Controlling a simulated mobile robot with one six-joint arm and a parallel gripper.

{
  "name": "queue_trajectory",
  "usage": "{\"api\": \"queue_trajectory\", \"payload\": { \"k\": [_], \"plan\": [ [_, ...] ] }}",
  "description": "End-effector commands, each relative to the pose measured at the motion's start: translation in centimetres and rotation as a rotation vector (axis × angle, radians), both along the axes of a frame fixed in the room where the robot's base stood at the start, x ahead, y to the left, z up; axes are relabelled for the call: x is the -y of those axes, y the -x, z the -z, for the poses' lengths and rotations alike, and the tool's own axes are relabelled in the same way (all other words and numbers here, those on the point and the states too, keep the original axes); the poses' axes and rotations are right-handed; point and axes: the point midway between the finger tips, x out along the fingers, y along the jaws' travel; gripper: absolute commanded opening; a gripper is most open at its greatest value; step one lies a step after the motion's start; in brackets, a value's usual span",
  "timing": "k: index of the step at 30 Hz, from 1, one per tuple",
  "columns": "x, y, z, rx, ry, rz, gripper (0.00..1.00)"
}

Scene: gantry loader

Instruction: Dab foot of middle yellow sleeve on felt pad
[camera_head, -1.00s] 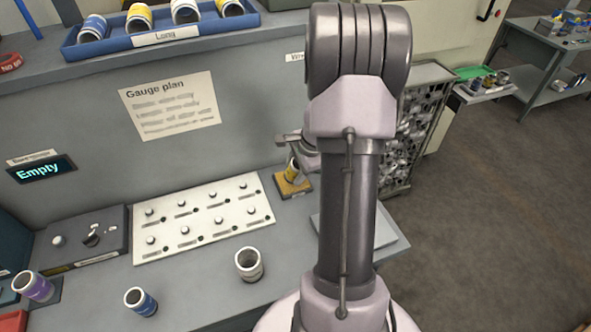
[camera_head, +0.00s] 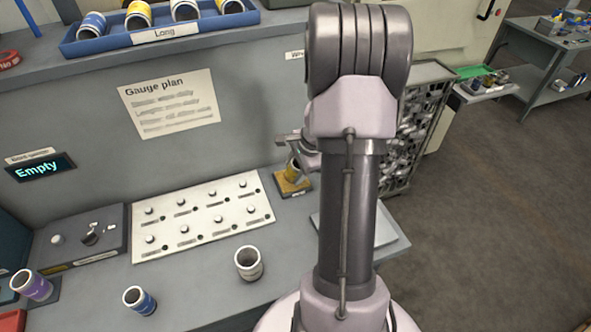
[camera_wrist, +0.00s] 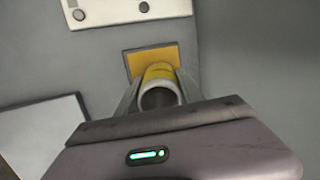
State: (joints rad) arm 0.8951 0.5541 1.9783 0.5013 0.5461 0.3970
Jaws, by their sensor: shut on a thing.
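The yellow sleeve (camera_wrist: 159,72) is held between the fingers of my gripper (camera_wrist: 160,92), its open top facing the wrist camera. My gripper is shut on it. In the head view the sleeve (camera_head: 293,172) stands about upright, with its lower end at or just above the felt pad (camera_head: 296,190). The yellow-brown felt pad (camera_wrist: 135,62) shows around the sleeve's far side in the wrist view. I cannot tell whether the foot touches the pad. My arm hides part of the gripper in the head view.
A white peg board (camera_head: 203,219) lies left of the pad. A pale sleeve (camera_head: 249,263), a blue sleeve (camera_head: 139,300) and a purple sleeve (camera_head: 32,286) stand nearer the front. A blue tray (camera_head: 70,50) of sleeves sits on the shelf. A pale plate (camera_head: 384,233) lies to the right.

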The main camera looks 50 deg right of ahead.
Motion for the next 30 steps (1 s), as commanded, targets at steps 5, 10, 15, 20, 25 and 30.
{"api": "queue_trajectory", "payload": {
  "k": [5,10,15,20,25,30],
  "plan": [
    [-0.1,0.1,0.1,-0.001,-0.002,-0.001,0.04],
    [-0.1,0.1,0.1,-0.002,-0.002,-0.001,0.04],
    [-0.1,0.1,-0.6,-0.002,-0.002,0.000,0.04],
    [0.0,0.0,-2.6,-0.001,-0.001,0.001,0.04],
    [0.0,0.0,-4.5,-0.001,0.000,0.000,0.04],
    [0.0,0.0,-6.3,-0.001,-0.001,0.000,0.04]
  ]
}}
